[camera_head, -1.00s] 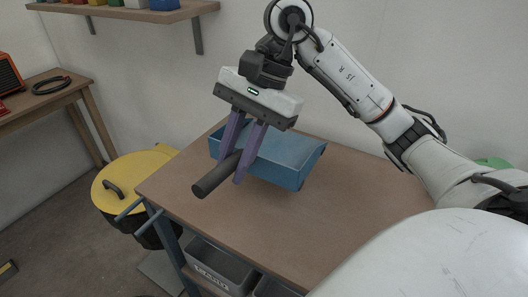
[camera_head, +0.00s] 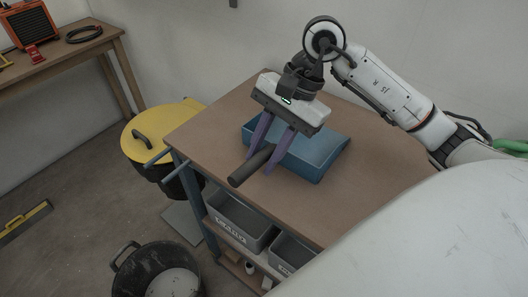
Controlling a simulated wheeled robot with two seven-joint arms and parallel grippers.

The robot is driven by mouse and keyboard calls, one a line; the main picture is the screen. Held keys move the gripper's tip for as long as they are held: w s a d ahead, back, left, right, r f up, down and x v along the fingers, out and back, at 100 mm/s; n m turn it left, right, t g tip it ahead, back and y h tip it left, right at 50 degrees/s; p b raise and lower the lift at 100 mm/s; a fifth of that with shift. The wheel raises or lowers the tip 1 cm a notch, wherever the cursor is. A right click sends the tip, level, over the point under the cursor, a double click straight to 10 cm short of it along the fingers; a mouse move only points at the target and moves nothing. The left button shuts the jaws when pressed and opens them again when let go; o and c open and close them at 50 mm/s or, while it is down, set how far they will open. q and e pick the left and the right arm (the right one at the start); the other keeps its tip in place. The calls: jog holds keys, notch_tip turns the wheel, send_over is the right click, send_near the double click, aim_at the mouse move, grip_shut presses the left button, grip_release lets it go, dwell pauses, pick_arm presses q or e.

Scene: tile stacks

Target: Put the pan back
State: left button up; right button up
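The pan is a blue dustpan-like tray (camera_head: 318,158) with a thick dark handle (camera_head: 249,168) that points to the lower left. It is at the tabletop in the middle of the head view; I cannot tell whether it touches the wood or hangs just above. My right gripper (camera_head: 258,158) comes from above, its purple fingers on either side of the handle near the tray, shut on it. The fingers hide part of the handle and the tray's near wall. My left gripper is not in view.
The brown workbench (camera_head: 390,195) is clear around the pan. Grey bins (camera_head: 240,215) sit on a shelf below. A yellow-lidded bin (camera_head: 150,130) stands left of the bench, and a black bucket (camera_head: 125,275) stands on the floor. A side table (camera_head: 75,55) is at upper left.

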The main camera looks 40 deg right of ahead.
jog(key=shift+o, duration=0.9)
jog(key=v, duration=1.2)
jog(key=shift+s, duration=0.1)
